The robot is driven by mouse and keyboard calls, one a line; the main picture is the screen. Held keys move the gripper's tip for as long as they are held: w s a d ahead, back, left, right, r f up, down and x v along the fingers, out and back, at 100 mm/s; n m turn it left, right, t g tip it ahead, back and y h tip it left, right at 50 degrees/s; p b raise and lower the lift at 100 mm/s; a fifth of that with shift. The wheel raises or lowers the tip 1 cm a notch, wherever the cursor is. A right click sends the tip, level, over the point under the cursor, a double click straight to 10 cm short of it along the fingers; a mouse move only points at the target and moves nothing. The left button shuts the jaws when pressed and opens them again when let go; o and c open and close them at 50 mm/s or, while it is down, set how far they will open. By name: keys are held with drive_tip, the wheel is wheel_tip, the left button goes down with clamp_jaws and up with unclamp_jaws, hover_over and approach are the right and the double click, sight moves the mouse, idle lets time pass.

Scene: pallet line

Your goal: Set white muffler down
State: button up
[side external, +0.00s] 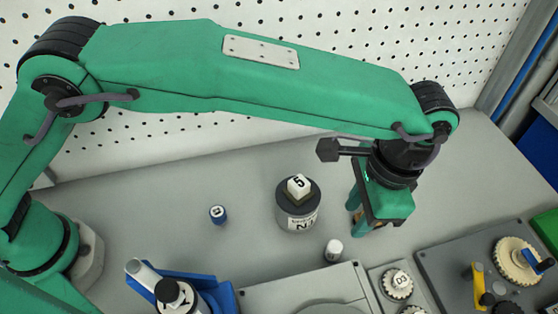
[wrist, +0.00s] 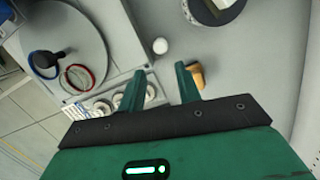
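The small white cylinder, which I take as the white muffler (side external: 333,251), stands on the grey bench near the front panel. It also shows from above as a white disc in the wrist view (wrist: 160,46). My gripper (side external: 357,211) points down behind and to the right of it. In the wrist view my gripper (wrist: 160,74) has its two fingers apart with nothing held between them. The white cylinder lies beyond the fingertips, apart from them. An orange-brown piece (wrist: 197,75) sits just outside the right finger; whether it touches the finger is unclear.
A grey canister labelled N1 (side external: 297,215) with a numbered white block on top stands left of my gripper. A blue holder (side external: 215,291) and a panel with a beige wheel (side external: 517,260) edge the front. Bench space at back right is clear.

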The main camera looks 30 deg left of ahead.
drive_tip(key=w+a+r+n+t+h, duration=0.15)
drive_tip(key=a+r, duration=0.25)
drive_tip(key=a, duration=0.4)
drive_tip(key=w+a+r+n, duration=0.2)
drive_tip(key=a+r, duration=0.3)
drive_tip(key=a, duration=0.4)
drive_tip(key=w+a+r+n+t+h, duration=0.15)
drive_tip(key=a+r, duration=0.25)
drive_tip(key=a, duration=0.4)
drive_tip(key=s+a+f+n+t, duration=0.1)
drive_tip(key=s+a+n+t, duration=0.1)
drive_tip(key=s+a, duration=0.5)
drive_tip(key=s+a+f+n+t+y, duration=0.1)
drive_tip(key=s+a+n, duration=0.3)
drive_tip(key=a, duration=1)
drive_tip(key=s, duration=0.3)
drive_tip(key=shift+a+f+t, duration=0.2)
drive_tip(key=shift+f+t, duration=0.15)
drive_tip(key=shift+t, duration=0.05)
drive_tip(key=o, duration=0.4)
